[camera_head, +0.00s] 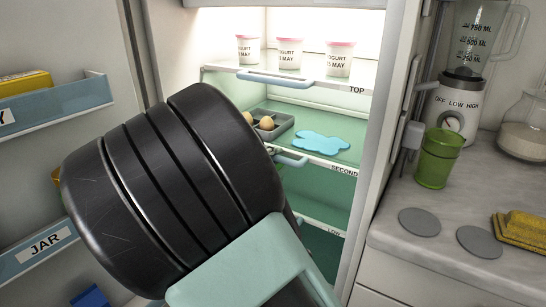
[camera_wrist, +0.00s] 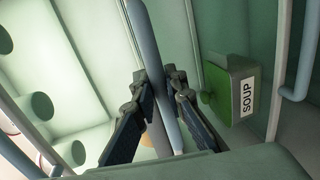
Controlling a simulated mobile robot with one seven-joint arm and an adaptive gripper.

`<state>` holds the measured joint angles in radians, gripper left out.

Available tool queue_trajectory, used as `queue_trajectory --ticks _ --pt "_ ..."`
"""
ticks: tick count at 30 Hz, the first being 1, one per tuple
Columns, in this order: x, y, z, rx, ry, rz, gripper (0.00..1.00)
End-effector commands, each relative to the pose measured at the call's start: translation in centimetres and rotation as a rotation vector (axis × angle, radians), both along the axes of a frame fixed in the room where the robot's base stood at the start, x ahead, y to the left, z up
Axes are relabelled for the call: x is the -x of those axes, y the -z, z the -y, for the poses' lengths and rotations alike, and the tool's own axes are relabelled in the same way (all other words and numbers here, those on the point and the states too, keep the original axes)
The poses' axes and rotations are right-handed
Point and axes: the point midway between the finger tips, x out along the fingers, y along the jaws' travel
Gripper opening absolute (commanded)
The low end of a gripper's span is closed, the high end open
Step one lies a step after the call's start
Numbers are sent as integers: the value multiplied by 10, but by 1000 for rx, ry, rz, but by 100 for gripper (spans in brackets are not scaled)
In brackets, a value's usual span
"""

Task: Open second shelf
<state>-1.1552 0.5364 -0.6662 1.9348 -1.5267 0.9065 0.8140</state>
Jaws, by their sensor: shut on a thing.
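The second shelf (camera_head: 345,162), labelled SECOND, is in the open fridge below the top shelf. It carries a grey tray (camera_head: 283,128) of eggs and a light-blue puddle-like patch (camera_head: 319,143). Its pale blue handle (camera_head: 292,161) is at its front edge, partly hidden by my arm. In the wrist view, my gripper (camera_wrist: 157,80) has its two dark fingers on either side of a blue-grey handle bar (camera_wrist: 146,45) and is shut on it. My arm covers much of the shelf's left part in the head view, so how far the shelf is out is unclear.
The top shelf (camera_head: 357,91) holds several yogurt cups. The open fridge door at left has a JAR bin (camera_head: 45,247). A green soup carton (camera_wrist: 227,88) shows in the wrist view. A counter (camera_head: 400,190) at right holds a blender (camera_head: 466,95) and green cup (camera_head: 437,158).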

Motion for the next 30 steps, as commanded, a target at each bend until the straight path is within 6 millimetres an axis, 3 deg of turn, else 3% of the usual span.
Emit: queue_trajectory --ticks 8,21,30 --pt "28 0 -20 -1 -3 -2 0" --pt "113 -1 -76 0 -3 -2 0" --pt "150 0 -99 -1 -1 -1 0"
